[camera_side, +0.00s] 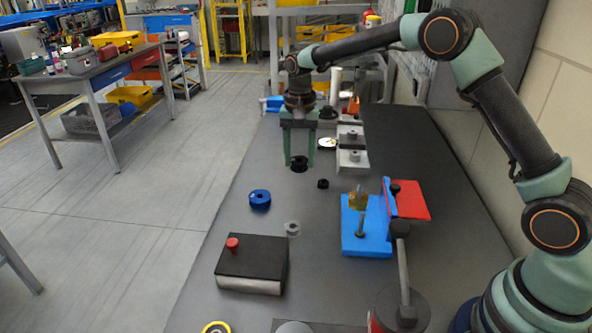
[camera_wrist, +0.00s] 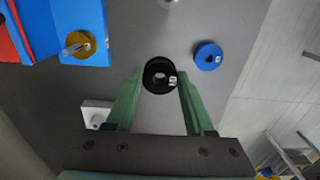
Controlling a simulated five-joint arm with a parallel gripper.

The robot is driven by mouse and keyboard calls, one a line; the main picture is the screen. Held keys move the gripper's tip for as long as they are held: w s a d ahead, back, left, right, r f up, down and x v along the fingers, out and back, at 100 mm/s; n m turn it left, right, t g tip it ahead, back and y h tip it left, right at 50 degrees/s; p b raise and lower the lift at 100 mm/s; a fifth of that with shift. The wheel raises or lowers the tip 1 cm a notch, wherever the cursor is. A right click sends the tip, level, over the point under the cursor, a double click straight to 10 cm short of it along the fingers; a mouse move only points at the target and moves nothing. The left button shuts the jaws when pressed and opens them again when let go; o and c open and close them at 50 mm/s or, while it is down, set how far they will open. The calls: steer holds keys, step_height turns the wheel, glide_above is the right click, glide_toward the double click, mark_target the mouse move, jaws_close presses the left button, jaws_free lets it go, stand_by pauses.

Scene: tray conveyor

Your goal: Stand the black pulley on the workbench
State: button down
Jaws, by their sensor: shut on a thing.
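The black pulley (camera_side: 299,164) is a short dark ring with a hole through its middle. My gripper (camera_side: 299,166) points down over the grey workbench (camera_side: 225,215) with its two green fingers closed on the pulley's sides. In the wrist view the pulley (camera_wrist: 151,84) sits between the fingertips (camera_wrist: 160,77), its round face and a small pale mark toward the camera. It seems to be held above the bench, but the exact gap cannot be told.
A blue pulley (camera_side: 260,199) and a grey one (camera_side: 292,229) lie nearer. A black-topped block with a red knob (camera_side: 232,243) stands front left. A blue fixture (camera_side: 365,241) and red plate (camera_side: 412,203) stand right. Pale blocks (camera_side: 351,160) stand right of my gripper.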

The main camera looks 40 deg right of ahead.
mark_target(299, 206)
step_height(299, 206, down, 12)
steer(key=shift+r, duration=0.1)
stand_by(0.4)
steer(key=shift+c, duration=1.4)
jaws_free()
steer(key=shift+f, duration=0.2)
steer(key=shift+r, duration=0.1)
